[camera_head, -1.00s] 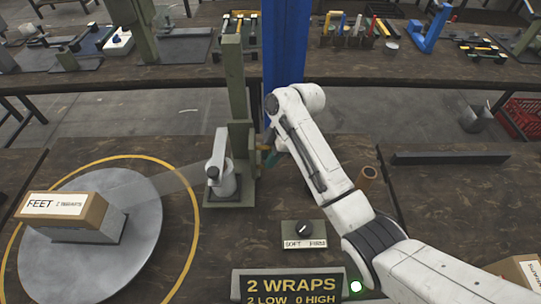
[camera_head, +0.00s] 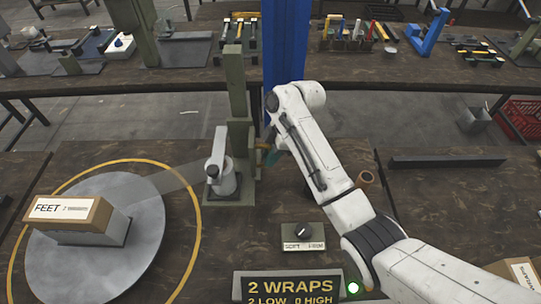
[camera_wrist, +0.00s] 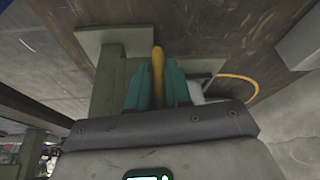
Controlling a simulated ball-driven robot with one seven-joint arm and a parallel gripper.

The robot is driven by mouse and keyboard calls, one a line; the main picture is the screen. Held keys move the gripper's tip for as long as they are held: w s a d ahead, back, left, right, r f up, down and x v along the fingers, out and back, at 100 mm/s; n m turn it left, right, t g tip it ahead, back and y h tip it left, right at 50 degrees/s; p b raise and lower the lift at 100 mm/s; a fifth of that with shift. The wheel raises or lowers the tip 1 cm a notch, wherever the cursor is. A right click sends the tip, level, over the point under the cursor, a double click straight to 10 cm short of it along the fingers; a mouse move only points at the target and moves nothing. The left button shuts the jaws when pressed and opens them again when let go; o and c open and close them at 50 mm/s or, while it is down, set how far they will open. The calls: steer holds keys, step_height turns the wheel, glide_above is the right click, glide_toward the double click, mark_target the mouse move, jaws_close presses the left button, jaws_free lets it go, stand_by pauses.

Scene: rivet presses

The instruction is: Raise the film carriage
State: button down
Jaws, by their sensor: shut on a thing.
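The film carriage (camera_head: 218,150) is a grey bracket holding a pale film roll (camera_head: 226,183), low on the green upright mast (camera_head: 238,92). A clear strip of film runs left from the roll towards a box (camera_head: 73,212) on the round grey turntable (camera_head: 147,225). In the wrist view, my gripper (camera_wrist: 157,80) has its teal fingers shut on a yellow handle (camera_wrist: 158,56) beside the green mast.
A knob (camera_head: 303,230) marked soft and firm and a "2 WRAPS" sign (camera_head: 288,288) stand in front. A blue post (camera_head: 287,45) rises behind the mast.

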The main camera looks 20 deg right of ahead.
step_height(320, 180, up, 5)
steer(key=shift+f+p, duration=0.1)
steer(key=shift+p, duration=1.1)
steer(key=shift+w, duration=0.15)
steer(key=c, duration=1.1)
jaws_free()
steer(key=shift+f, duration=0.1)
steer(key=p+v, duration=0.1)
steer(key=v, duration=1)
steer(key=shift+a, duration=0.1)
